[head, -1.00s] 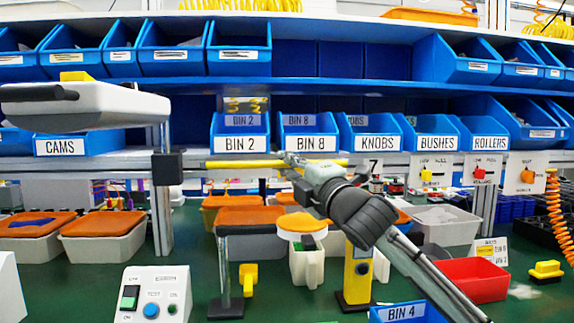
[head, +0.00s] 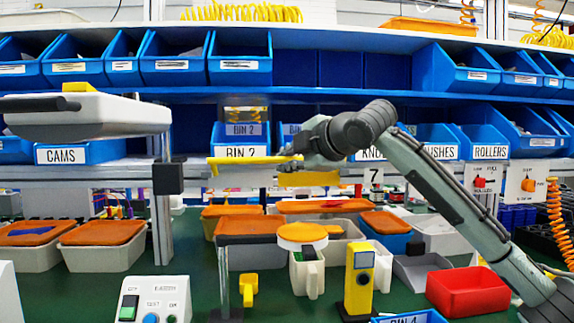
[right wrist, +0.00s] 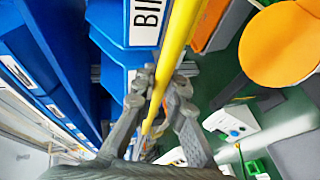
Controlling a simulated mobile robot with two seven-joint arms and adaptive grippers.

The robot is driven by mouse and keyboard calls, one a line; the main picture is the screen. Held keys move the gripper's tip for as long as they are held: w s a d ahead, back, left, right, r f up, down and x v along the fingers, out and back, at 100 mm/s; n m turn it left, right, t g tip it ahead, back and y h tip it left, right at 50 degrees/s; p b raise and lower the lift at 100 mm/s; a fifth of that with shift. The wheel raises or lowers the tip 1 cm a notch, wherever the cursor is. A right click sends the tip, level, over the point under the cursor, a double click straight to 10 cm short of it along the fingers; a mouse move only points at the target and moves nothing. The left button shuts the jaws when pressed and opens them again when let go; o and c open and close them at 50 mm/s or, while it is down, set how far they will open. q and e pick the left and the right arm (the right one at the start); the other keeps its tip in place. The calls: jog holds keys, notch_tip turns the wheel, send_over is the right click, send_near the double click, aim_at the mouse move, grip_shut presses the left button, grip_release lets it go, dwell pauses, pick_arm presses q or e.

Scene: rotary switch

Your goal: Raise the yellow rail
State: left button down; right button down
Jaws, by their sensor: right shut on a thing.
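The yellow rail (head: 245,160) is a thin bar that crosses the front of the lower shelf, just under the BIN 2 label and overlapping its lower edge. My right gripper (head: 294,155) is shut on the rail near the right end of its visible stretch. In the right wrist view the rail (right wrist: 182,30) runs down between the two fingers of the gripper (right wrist: 158,100). My wrist hides what lies behind it. A separate-looking yellow piece (head: 310,179) shows just below the gripper; I cannot tell whether it belongs to the rail. My left gripper is not in view.
Blue bins, including BIN 2 (head: 241,137) and CAMS (head: 80,153), line the shelf behind the rail. Below stand a yellow post (head: 360,280), a round orange-topped stand (head: 303,232), a red bin (head: 467,291) and a white control box (head: 155,290). The bench between them is partly clear.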

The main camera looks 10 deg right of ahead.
jog(key=shift+w+r+g, duration=0.1)
jog(key=shift+r+g, duration=0.1)
jog(key=shift+g, duration=0.1)
jog(key=c, duration=1.6)
grip_release()
jog(key=shift+o, duration=0.2)
jog(key=v, duration=1.2)
jog(key=shift+a, duration=0.1)
